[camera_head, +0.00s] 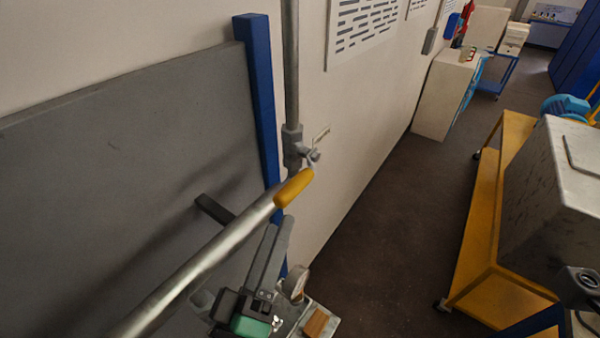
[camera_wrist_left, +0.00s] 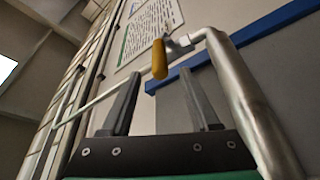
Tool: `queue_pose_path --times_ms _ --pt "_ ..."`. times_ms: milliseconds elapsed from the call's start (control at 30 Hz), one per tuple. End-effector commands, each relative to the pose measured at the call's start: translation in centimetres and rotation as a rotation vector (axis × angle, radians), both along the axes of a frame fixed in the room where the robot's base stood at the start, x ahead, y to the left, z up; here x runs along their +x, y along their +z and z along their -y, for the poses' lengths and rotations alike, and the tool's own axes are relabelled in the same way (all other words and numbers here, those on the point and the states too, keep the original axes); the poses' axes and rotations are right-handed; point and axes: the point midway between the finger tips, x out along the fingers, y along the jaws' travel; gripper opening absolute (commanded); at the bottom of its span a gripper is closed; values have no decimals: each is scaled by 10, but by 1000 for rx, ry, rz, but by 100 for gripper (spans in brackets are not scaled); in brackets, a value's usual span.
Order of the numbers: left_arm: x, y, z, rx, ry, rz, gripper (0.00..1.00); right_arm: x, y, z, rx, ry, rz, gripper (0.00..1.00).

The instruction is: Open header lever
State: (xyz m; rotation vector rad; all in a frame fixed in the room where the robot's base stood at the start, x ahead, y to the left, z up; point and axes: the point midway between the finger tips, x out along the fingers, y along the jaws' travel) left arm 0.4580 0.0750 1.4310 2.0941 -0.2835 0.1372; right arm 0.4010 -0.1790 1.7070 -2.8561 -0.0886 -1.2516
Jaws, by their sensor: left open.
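The header lever is a yellow handle (camera_head: 295,188) on a small metal valve (camera_head: 299,152), set on the grey pipe by the wall. In the left wrist view the yellow handle (camera_wrist_left: 159,58) hangs below the valve (camera_wrist_left: 179,44) and appears between my fingertips, but I cannot tell how close it is. My left gripper (camera_head: 277,226) is below the handle in the head view, its fingers pointing up towards it. In the wrist view this gripper (camera_wrist_left: 160,75) is open, with nothing held. My right gripper is not in view.
A grey slanting pipe (camera_head: 205,262) runs close beside my left gripper. A grey panel (camera_head: 100,150) with a blue post (camera_head: 259,100) stands behind. A yellow cart (camera_head: 487,230) stands right, with open floor between.

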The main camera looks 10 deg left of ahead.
Motion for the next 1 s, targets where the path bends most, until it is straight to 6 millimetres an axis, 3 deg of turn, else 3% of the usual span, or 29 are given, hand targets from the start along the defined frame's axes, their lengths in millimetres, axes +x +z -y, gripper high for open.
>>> queue_pose_path --times_ms 167,600,767,1000 --pt "14 6 2 0 0 1 62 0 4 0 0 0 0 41" --pt "100 25 14 0 2 1 62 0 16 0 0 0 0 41" --pt "111 26 16 0 1 2 62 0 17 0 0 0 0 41" --pt "112 26 16 0 0 1 62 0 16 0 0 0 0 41"
